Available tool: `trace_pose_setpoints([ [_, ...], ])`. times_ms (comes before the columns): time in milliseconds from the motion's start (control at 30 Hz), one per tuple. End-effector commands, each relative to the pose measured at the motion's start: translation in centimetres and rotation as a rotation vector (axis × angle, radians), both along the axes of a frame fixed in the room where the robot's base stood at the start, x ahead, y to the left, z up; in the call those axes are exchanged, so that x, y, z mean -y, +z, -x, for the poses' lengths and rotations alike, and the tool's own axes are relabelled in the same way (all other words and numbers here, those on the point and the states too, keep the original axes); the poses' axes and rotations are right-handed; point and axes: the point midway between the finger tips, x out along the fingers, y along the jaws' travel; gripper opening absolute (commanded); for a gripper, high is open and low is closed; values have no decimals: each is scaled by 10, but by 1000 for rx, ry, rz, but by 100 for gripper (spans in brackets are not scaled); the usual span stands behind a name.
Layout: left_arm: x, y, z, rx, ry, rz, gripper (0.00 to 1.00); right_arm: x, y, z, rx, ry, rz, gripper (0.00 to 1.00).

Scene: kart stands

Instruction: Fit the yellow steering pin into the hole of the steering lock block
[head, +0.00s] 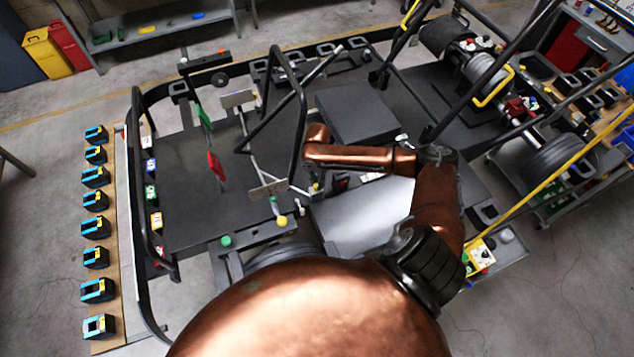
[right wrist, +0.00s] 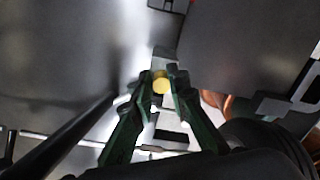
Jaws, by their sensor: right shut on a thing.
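The yellow steering pin (right wrist: 161,85) shows in the right wrist view as a round yellow end between the fingertips. My right gripper (right wrist: 163,77) has its dark green fingers shut on it. In the head view, my right gripper (head: 314,183) is small and partly hidden under my copper wrist, low beside the kart's pedal and steering area. A light grey block-like part (right wrist: 163,57) lies just beyond the fingertips in the right wrist view. I cannot tell whether it is the steering lock block, and no hole shows. How deep the pin sits is hidden. My left gripper is not in view.
Black kart tubes (head: 300,100) rise close to my right gripper. A red part (head: 215,165) and a green part (head: 204,117) stand over the dark floor plate (head: 190,205). A yellow-ended part (head: 282,220) is near the front. Several blue-black blocks line a board (head: 112,285) at left.

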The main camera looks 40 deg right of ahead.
Motion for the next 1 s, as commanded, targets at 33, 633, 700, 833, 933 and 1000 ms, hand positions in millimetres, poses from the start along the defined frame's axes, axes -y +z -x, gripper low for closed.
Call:
trace_pose_setpoints([
  [33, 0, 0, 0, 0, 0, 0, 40, 0, 0, 0, 0, 0, 0, 0],
  [633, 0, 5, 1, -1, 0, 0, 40, 0, -4, 0, 0, 0, 0, 0],
  [700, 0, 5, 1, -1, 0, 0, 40, 0, -5, 0, 0, 0, 0, 0],
  [833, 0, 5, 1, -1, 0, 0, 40, 0, -5, 0, 0, 0, 0, 0],
  [933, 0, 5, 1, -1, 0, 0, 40, 0, -6, 0, -1, 0, 0, 18],
  [1000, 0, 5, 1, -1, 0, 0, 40, 0, -6, 0, -1, 0, 0, 23],
])
